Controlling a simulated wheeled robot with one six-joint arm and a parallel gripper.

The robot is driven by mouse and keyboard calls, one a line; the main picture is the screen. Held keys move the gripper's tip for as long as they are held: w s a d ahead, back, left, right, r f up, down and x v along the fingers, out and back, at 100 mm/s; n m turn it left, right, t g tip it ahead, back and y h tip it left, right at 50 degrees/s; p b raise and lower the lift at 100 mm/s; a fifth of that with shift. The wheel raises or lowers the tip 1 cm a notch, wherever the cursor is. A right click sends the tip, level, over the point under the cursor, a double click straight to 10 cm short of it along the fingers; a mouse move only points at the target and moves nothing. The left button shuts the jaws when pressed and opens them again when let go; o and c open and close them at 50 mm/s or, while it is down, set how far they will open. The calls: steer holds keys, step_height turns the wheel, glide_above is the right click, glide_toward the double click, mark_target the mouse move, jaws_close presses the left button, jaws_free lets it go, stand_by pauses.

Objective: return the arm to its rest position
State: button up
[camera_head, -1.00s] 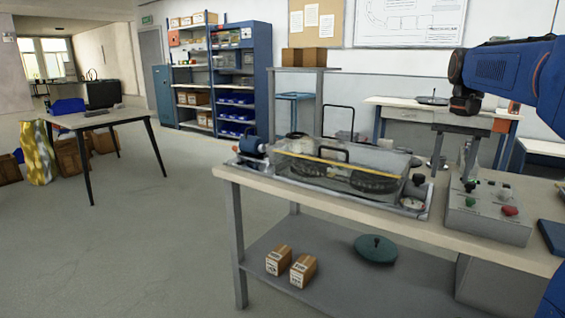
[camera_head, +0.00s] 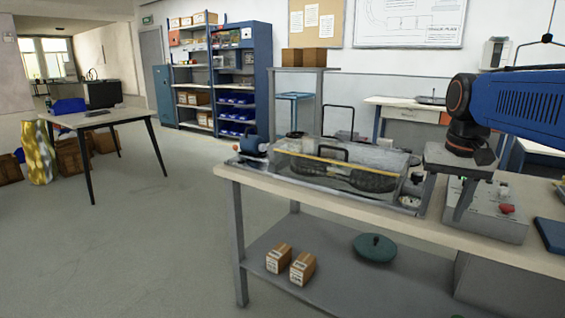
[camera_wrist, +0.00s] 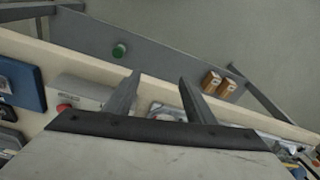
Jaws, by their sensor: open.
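My blue arm comes in from the right in the head view. My gripper (camera_head: 445,192) points down over the bench (camera_head: 330,200), between the ring track machine and the grey control box. Its two grey fingers are apart with nothing between them. In the wrist view my gripper (camera_wrist: 158,92) also shows its fingers spread and empty, above the bench edge. The ring track machine (camera_head: 340,163) has a clear cover and stands on the bench to the left of my gripper. The control box (camera_head: 490,222) stands just behind and right of the fingers.
A dark blue item (camera_head: 552,235) lies at the bench's right end. The floor left of the bench is open. A table (camera_head: 95,118) stands farther left.

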steer(key=s+a+f+n+t, duration=0.1)
steer(key=s+a+f+n, duration=0.1)
steer(key=s+f, duration=0.6)
steer(key=s+a+f+n+t, duration=0.2)
steer(key=s+a+f, duration=0.3)
steer(key=s+f, duration=0.4)
steer(key=shift+s+r, duration=0.1)
stand_by(2.1)
